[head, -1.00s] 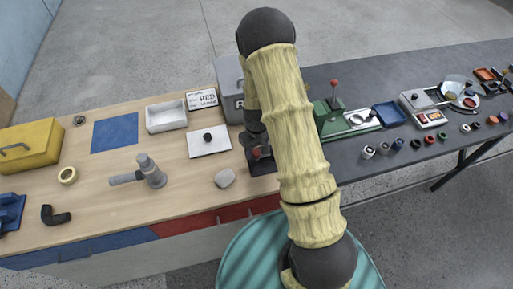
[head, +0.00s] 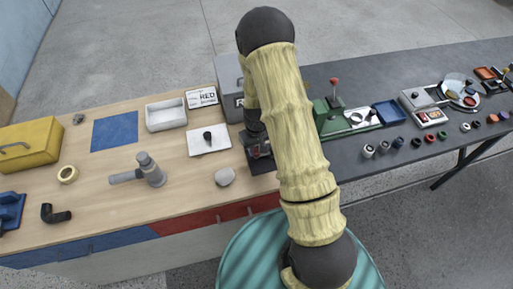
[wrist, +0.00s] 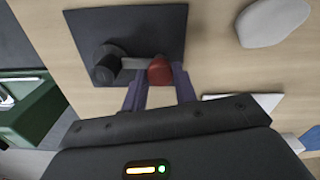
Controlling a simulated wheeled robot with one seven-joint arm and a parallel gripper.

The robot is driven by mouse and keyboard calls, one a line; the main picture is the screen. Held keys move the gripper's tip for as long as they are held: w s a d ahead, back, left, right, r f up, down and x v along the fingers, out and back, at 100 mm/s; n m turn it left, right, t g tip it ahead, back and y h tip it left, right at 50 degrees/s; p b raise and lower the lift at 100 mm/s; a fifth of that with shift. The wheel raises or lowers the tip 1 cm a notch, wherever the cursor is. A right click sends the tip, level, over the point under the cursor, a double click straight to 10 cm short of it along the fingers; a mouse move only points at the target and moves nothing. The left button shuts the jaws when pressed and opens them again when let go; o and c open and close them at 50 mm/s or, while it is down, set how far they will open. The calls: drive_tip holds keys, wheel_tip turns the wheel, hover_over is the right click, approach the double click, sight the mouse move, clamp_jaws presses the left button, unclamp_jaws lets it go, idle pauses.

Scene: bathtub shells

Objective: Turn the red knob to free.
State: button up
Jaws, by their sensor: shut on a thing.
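The red knob (wrist: 160,70) shows in the wrist view at the end of a short grey arm. That arm runs to a dark round post (wrist: 105,66) on a dark square plate (wrist: 127,28). My gripper (wrist: 158,80) is shut on the red knob, with one purple finger on each side of it. In the head view my gripper (head: 258,142) is over the dark plate (head: 263,166), and my arm hides much of the fixture. I cannot read any marking for free.
A grey rounded stone (head: 225,176) lies just left of the plate. A white panel with a black knob (head: 209,146) and a grey box (head: 230,85) are close behind. A green fixture (head: 325,118) stands to the right. The wood left of the stone has free room.

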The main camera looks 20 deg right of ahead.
drive_tip(key=m+b, duration=0.1)
drive_tip(key=m, duration=0.3)
drive_tip(key=m+b, duration=0.1)
drive_tip(key=m, duration=0.3)
drive_tip(key=shift+m, duration=0.3)
drive_tip(key=m, duration=0.4)
drive_tip(key=shift+m, duration=0.3)
drive_tip(key=m+p, duration=0.1)
drive_tip(key=m, duration=0.3)
drive_tip(key=o, duration=1)
